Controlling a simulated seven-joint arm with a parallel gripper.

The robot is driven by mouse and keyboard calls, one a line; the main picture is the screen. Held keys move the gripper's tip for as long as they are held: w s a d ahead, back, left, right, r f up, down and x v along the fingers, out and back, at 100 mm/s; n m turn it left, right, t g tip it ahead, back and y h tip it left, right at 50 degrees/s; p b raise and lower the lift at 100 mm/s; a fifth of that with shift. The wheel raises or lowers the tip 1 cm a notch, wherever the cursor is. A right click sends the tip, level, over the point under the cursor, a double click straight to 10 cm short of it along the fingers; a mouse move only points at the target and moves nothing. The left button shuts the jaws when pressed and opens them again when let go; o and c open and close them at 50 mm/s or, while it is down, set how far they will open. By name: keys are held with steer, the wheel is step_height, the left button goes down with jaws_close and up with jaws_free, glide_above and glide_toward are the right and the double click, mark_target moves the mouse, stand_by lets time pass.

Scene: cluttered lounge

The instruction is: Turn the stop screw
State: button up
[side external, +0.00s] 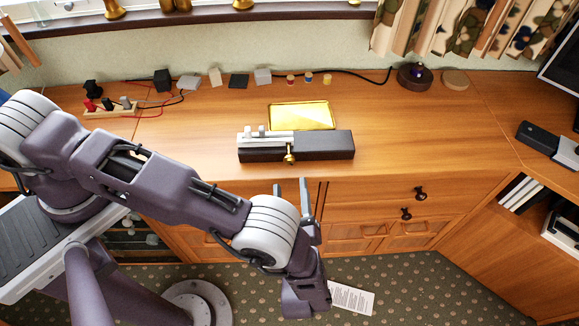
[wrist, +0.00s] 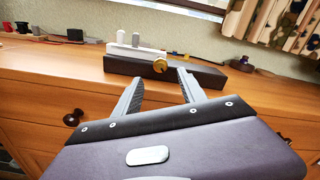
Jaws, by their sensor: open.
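The stop screw looks to be the small brass knob (side external: 289,158) on the front of a dark block (side external: 325,147) with a pale metal bar (side external: 265,139) on its left part. The block lies on the wooden cabinet top near its front edge. In the wrist view the brass knob (wrist: 160,66) faces me, beyond my fingers and roughly between them. My gripper (side external: 305,185) is open and empty, in front of the cabinet and short of the knob. Both fingers also show in the wrist view (wrist: 158,88), apart and touching nothing.
A gold tray (side external: 301,116) lies behind the block. A terminal strip with red wires (side external: 110,107), small blocks and spools stand along the back. A dark round device (side external: 415,76) is at the back right. Drawer knobs (side external: 420,193) stick out below the top. The right cabinet top is mostly clear.

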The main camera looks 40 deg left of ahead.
mark_target(289, 163)
steer(key=w+a+m, duration=0.4)
steer(key=shift+w+a+f, duration=0.1)
steer(key=shift+w+a, duration=0.2)
steer(key=shift+w, duration=0.05)
jaws_close()
